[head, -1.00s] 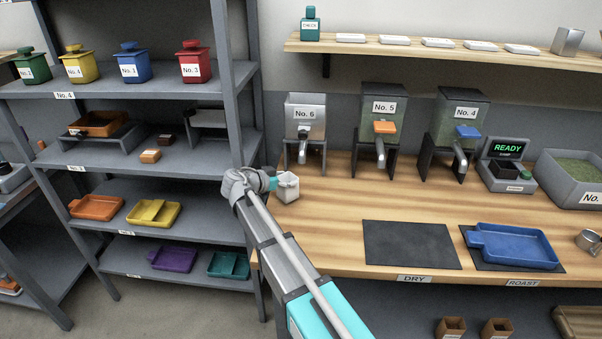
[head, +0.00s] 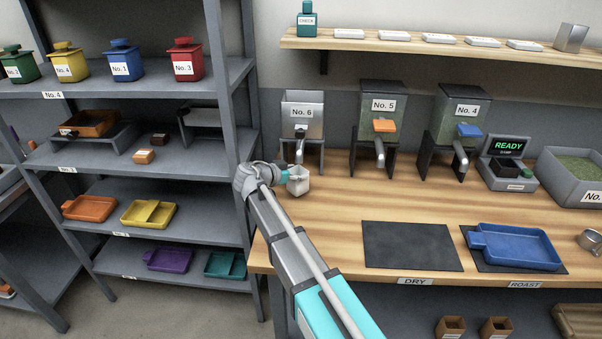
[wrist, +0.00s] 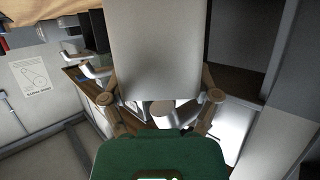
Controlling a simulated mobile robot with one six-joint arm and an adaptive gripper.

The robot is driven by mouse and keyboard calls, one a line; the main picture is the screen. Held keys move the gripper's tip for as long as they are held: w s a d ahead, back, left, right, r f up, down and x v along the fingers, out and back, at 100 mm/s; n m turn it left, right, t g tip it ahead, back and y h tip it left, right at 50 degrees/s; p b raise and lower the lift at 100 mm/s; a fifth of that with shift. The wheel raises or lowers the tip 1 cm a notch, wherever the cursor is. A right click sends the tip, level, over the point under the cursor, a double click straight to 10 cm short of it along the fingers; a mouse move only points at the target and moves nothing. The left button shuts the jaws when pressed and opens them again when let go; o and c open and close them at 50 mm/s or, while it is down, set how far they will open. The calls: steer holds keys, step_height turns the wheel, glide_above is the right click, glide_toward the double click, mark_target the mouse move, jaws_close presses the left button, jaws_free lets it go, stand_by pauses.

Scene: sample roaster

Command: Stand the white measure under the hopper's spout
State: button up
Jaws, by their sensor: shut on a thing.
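The white measure (head: 299,184) is a small pale cup held upright at the end of my arm. My gripper (head: 286,176) is shut on it from the left. In the head view the measure appears just below the spout (head: 299,153) of the metal hopper marked No. 6 (head: 302,127). I cannot tell whether it is directly under the spout or in front of it, nor whether its base touches the counter. In the wrist view the measure (wrist: 157,55) is a large pale shape between the brown fingers of my gripper (wrist: 160,105).
Hoppers No. 5 (head: 378,110) and No. 4 (head: 463,112) stand to the right on the wooden counter (head: 335,215). A dark mat (head: 411,246) and a blue tray (head: 515,246) lie in front. The grey shelf rack (head: 240,72) stands close to my arm's left.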

steer(key=shift+w+d+f, duration=0.25)
steer(key=shift+w, duration=0.05)
steer(key=shift+a+f+b, duration=0.1)
steer(key=shift+f+b, duration=0.25)
steer(key=shift+b, duration=0.15)
steer(key=shift+s, duration=0.15)
steer(key=shift+f+b, duration=0.2)
steer(key=shift+b, duration=0.1)
steer(key=shift+f, duration=0.2)
steer(key=o, duration=1.1)
steer(key=shift+r, duration=0.1)
steer(key=shift+r, duration=0.2)
